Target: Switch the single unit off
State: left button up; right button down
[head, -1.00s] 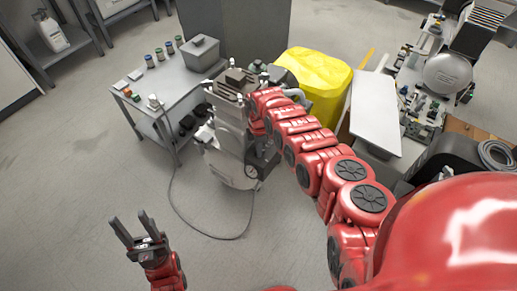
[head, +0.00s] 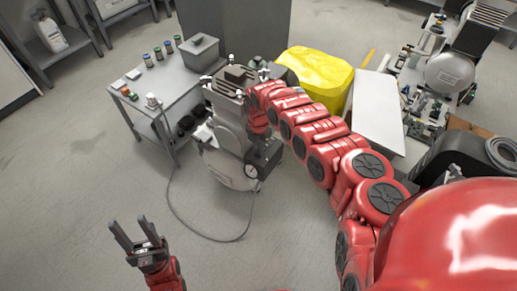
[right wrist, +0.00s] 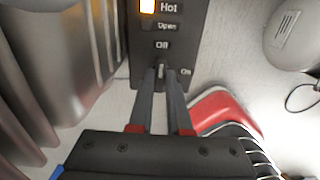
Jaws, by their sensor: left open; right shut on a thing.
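The single unit (head: 228,135), a grey compressor with a round tank at its base, stands on the floor near the middle of the head view. My left gripper (head: 137,236) is open and empty over the floor.
A grey side table (head: 180,92) with jars and a lidded box stands left of the unit. A yellow covered thing (head: 315,78) is behind right, beside a white board (head: 377,112). A cable (head: 205,236) loops over the floor. The front left floor is clear.

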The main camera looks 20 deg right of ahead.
dwell(0.3)
jog(key=c, duration=0.9)
grip_release()
jog(key=shift+o, duration=0.2)
notch_tip(320, 180, up, 17)
jog(key=p, duration=0.3)
jog(key=shift+r, duration=0.2)
